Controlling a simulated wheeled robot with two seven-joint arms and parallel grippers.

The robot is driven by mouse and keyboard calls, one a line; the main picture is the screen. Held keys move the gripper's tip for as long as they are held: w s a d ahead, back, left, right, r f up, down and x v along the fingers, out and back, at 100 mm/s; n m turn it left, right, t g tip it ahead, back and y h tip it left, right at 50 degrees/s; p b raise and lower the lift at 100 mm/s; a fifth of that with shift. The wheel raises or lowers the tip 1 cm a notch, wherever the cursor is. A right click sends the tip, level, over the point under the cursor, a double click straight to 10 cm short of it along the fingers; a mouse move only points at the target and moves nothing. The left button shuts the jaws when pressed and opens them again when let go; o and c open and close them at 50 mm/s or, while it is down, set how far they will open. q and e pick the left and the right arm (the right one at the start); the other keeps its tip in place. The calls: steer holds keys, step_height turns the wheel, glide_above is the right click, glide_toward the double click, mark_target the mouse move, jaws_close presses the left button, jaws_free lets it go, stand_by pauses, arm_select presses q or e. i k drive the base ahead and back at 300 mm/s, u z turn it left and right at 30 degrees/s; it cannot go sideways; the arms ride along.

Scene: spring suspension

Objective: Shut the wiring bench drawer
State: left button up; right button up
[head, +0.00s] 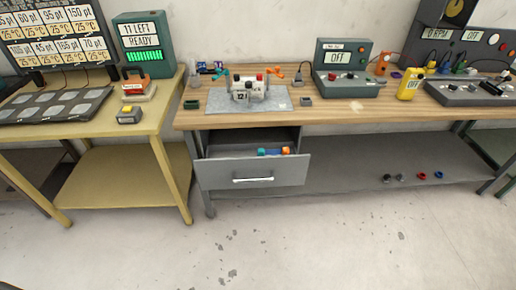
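The wiring bench drawer (253,171) hangs under the left end of the wooden-topped bench (350,118) and is pulled out. Its grey front stands forward of the bench and carries a pale bar handle (253,180). Neither of my grippers shows in the head view.
A yellow bench (110,176) stands to the left. The wooden bench carries a grey mat (222,106) with a fixture, a green box reading OFF (345,68) and a yellow bottle (410,84). Small parts lie on the lower shelf (350,177). The floor before the drawer is clear.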

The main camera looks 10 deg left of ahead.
mark_target(234, 166)
steer(key=k, duration=1.3)
steer(key=z, duration=0.8)
steer(key=i, duration=1.65)
steer(key=u, duration=0.65)
